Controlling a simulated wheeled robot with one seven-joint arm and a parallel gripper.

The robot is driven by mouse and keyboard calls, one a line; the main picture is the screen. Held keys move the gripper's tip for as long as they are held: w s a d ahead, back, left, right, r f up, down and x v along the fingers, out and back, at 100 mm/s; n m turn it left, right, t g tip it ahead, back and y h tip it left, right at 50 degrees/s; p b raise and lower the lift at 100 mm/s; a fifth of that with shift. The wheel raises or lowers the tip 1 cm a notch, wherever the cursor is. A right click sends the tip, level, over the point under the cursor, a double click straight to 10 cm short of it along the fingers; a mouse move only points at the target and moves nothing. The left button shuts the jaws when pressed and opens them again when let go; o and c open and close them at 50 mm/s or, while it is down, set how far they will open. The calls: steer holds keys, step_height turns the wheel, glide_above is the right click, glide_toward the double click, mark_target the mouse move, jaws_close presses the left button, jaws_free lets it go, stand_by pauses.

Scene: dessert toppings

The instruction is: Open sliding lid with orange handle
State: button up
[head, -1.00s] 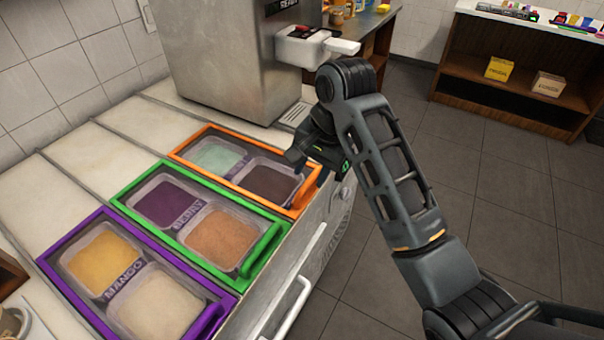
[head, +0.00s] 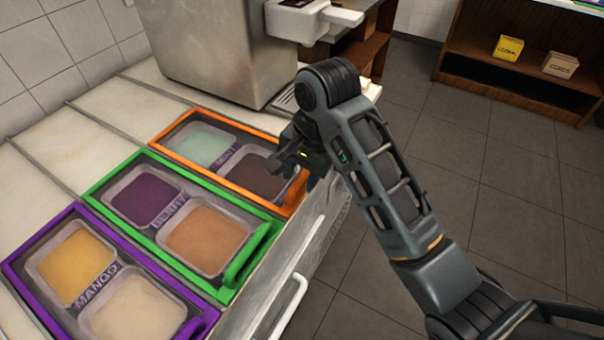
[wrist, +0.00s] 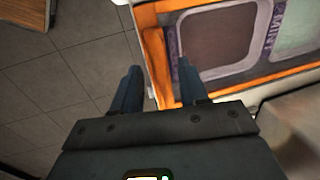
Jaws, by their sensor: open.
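The orange-framed lid (head: 168,140) lies over the mint compartment at the far end of the counter's row of three lids. It looks closed, with pale green and dark brown tubs showing through it. Its orange handle (head: 297,192) is at the right, front-side end, partly hidden by my gripper. My gripper (head: 279,163) is over that end of the lid. In the wrist view my gripper (wrist: 158,85) is open and empty, with one finger on each side of the orange handle strip (wrist: 155,65). I cannot tell whether the fingers touch it.
The green-framed berry lid (head: 105,190) and purple-framed mango lid (head: 25,275) lie nearer. A steel machine (head: 215,45) stands behind the orange lid. A white bar handle (head: 290,308) sticks out from the counter front. Open floor (head: 470,200) is on the right.

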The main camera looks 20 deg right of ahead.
stand_by(0.3)
jaws_close()
stand_by(0.6)
